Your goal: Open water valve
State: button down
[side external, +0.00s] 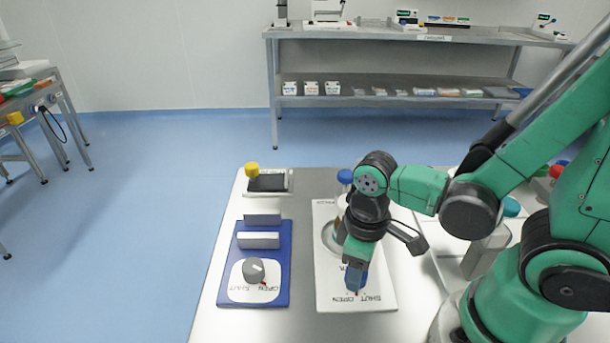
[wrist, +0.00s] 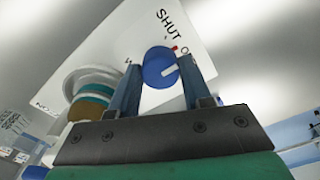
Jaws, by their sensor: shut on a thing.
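A white panel (side external: 330,295) lies on the table with the words SHUT and OPEN near its front edge. In the wrist view the panel (wrist: 205,30) carries a round blue valve knob (wrist: 158,68) with a white line on its face and a small red mark beside it. My gripper (wrist: 160,66) is shut on the blue knob, one finger on each side. In the side view my gripper (side external: 356,288) points down at the panel's front end, and its blue fingers hide the knob.
A blue board (side external: 228,275) with a grey knob (side external: 254,270), also marked OPEN and SHUT, lies left of the panel. A small dark device with a yellow knob (side external: 251,169) stands behind.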

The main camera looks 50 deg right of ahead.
jog(key=m, duration=0.4)
jog(key=shift+m, duration=1.9)
jog(key=shift+c, duration=1.9)
grip_release()
jog(key=shift+r, duration=2.8)
